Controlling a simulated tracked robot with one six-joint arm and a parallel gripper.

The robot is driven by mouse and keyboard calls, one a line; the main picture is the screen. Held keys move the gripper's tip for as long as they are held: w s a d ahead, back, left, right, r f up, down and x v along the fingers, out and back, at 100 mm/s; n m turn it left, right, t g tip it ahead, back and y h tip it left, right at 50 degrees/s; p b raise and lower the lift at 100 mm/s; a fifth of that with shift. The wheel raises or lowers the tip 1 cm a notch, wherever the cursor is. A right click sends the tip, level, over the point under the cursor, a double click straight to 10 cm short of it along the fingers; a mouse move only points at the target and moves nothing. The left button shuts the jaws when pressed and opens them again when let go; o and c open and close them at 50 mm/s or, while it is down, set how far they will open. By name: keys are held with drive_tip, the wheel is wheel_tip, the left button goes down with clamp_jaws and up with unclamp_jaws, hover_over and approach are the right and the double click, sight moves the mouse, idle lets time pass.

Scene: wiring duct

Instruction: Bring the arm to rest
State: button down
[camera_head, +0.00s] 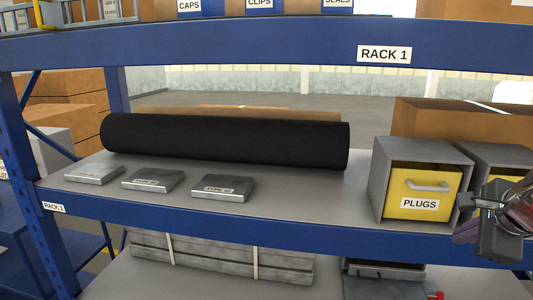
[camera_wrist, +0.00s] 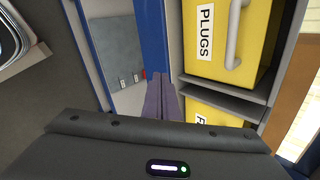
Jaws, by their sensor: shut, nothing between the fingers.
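My gripper (camera_head: 466,233) is at the right edge of the head view, in front of the shelf edge and by the lower right of the PLUGS drawer (camera_head: 420,193). In the wrist view, its two purple-grey fingers (camera_wrist: 163,80) lie together, shut and empty. The yellow PLUGS drawer also shows in the wrist view (camera_wrist: 225,45), to the right of the fingers. It sits closed in its grey housing (camera_head: 378,190). The arm behind the gripper is mostly cut off by the frame edge.
A black roll (camera_head: 225,140) lies along the shelf (camera_head: 300,205), behind several flat grey plates (camera_head: 222,188). A second grey housing (camera_head: 490,155) stands right of the PLUGS one. The blue upper beam (camera_head: 250,42) crosses above. Grey bundled lengths (camera_head: 215,258) lie on the level below.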

drive_tip(key=s+a+f+n+g+y, duration=0.1)
drive_tip(key=a+f+n, duration=0.2)
drive_tip(key=a+n, duration=0.4)
drive_tip(key=s+a+f+n+y, duration=0.1)
drive_tip(key=a+f+n, duration=0.3)
drive_tip(key=a, duration=0.6)
drive_tip(key=s+a+f+n+g, duration=0.1)
drive_tip(key=s+a+f+n, duration=0.5)
drive_tip(key=s+a+n, duration=0.3)
drive_tip(key=a+n, duration=0.1)
drive_tip(key=n, duration=0.3)
drive_tip(key=shift+s+a, duration=0.15)
drive_tip(key=shift+a, duration=0.25)
drive_tip(key=shift+f, duration=0.1)
